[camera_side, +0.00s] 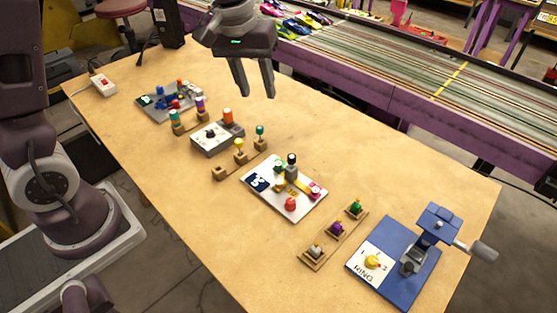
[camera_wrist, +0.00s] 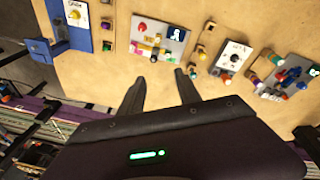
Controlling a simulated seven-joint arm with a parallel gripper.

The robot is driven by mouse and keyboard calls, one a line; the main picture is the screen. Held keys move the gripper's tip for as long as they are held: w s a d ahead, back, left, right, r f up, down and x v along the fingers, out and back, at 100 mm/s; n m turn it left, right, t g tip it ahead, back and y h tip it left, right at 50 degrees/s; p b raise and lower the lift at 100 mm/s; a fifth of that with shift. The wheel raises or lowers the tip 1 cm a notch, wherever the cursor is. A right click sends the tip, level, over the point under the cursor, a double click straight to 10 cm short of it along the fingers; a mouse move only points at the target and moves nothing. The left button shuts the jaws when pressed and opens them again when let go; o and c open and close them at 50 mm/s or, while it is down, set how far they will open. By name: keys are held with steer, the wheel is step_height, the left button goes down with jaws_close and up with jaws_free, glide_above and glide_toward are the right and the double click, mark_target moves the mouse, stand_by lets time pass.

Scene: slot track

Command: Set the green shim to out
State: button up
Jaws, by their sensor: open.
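Several green pieces show in the side view, and I cannot tell which is the shim. A dark green knobbed piece (camera_side: 356,206) stands at the far end of a wooden rack (camera_side: 325,242), beside a purple and a white one. A teal-green knobbed piece (camera_side: 260,131) stands at the end of another wooden rack (camera_side: 240,160), beside a yellow one. Green also shows on the white board (camera_side: 258,198) marked with a dark label. My gripper (camera_side: 257,94) is open and empty, high above the table's far side. Its two fingers also show in the wrist view (camera_wrist: 158,74), apart with nothing between them.
A blue base (camera_side: 390,275) with a crank, yellow knob and "RING" label stands at the right. A grey box (camera_side: 217,138) with a dial and another cluttered board (camera_side: 165,107) stand farther left. Slot tracks (camera_side: 400,75) run behind the table. The table's front strip is clear.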

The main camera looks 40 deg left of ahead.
steer(key=w+a+f+n+g, duration=0.2)
steer(key=w+f, duration=0.5)
steer(key=f, duration=0.6)
steer(key=n, duration=0.2)
glide_above(279, 163)
step_height(279, 163, down, 10)
steer(key=shift+s+r, duration=0.1)
steer(key=shift+r, duration=0.05)
step_height(279, 163, down, 7)
steer(key=shift+f, duration=0.15)
jaws_close()
